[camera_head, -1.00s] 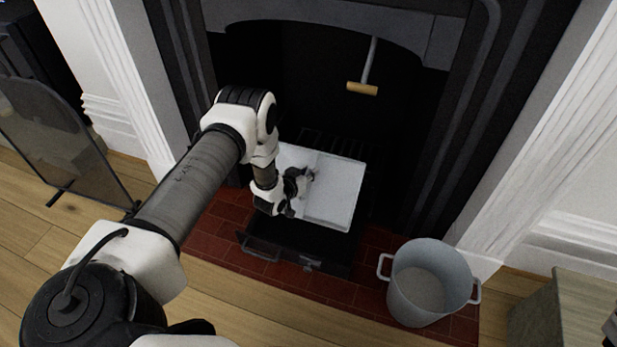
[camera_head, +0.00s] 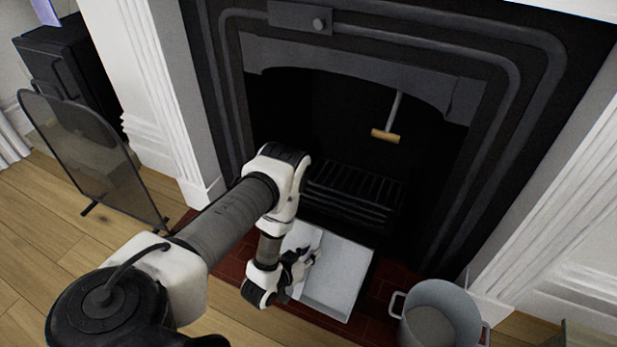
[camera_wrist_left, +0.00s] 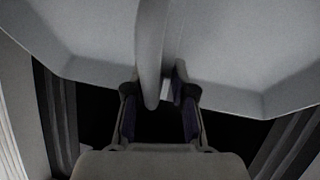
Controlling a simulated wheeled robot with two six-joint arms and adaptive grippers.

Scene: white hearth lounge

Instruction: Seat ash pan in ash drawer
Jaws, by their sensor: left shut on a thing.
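The ash pan (camera_head: 346,275) is a pale grey shallow tray with a raised piece across its middle. It is in front of the fire grate and looks roughly level. My left gripper (camera_head: 308,259) is shut on the pan's raised handle, which also shows between the fingers in the left wrist view (camera_wrist_left: 150,60). The ash drawer is dark and mostly hidden under the pan and arm, so I cannot tell whether the pan touches it. My right gripper is not in view.
The black fire grate (camera_head: 352,192) stands behind the pan. A grey bucket (camera_head: 440,300) stands at the right on the red tiled hearth (camera_head: 240,255). A wooden-handled tool (camera_head: 386,135) hangs in the opening. A mesh fire screen (camera_head: 90,155) stands at the left.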

